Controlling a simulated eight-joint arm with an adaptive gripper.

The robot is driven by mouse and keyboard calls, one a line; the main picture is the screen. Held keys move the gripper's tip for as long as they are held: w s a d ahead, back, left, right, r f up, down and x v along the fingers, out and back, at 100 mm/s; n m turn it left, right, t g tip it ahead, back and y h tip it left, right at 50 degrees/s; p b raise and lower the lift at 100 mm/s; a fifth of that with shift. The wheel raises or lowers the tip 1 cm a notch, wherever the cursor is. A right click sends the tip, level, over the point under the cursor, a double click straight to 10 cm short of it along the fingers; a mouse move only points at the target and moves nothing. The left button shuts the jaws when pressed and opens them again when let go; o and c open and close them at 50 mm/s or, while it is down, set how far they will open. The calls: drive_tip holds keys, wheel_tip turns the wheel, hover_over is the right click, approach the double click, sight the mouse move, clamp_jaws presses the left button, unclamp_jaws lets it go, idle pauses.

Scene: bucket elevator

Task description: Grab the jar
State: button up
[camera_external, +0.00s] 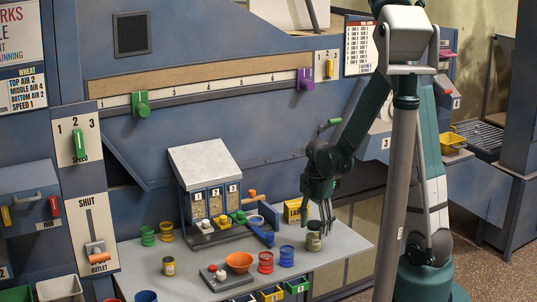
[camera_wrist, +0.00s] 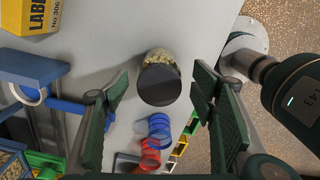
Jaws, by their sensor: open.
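A small glass jar (camera_external: 313,236) with a dark lid stands on the grey table near its right end. In the wrist view, the jar (camera_wrist: 160,82) shows its dark round lid and some pale grainy contents. My gripper (camera_external: 326,217) points down just above and beside the jar. In the wrist view, the two pads of my gripper (camera_wrist: 160,100) are spread wide, one on each side of the jar, with gaps on both sides. Whether the fingertips reach below the lid is hard to tell.
A yellow label box (camera_external: 294,211) stands just behind the jar, also in the wrist view (camera_wrist: 35,15). Blue rings (camera_external: 286,256) and red rings (camera_external: 265,262) stand left of the jar. An orange funnel (camera_external: 239,262) and a three-bin hopper (camera_external: 209,190) are farther left.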

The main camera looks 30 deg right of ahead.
sight(314, 237)
drive_tip(key=shift+f+b, duration=0.5)
drive_tip(key=shift+f, duration=2)
drive_tip(key=shift+c, duration=0.3)
drive_tip(key=c, duration=1.1)
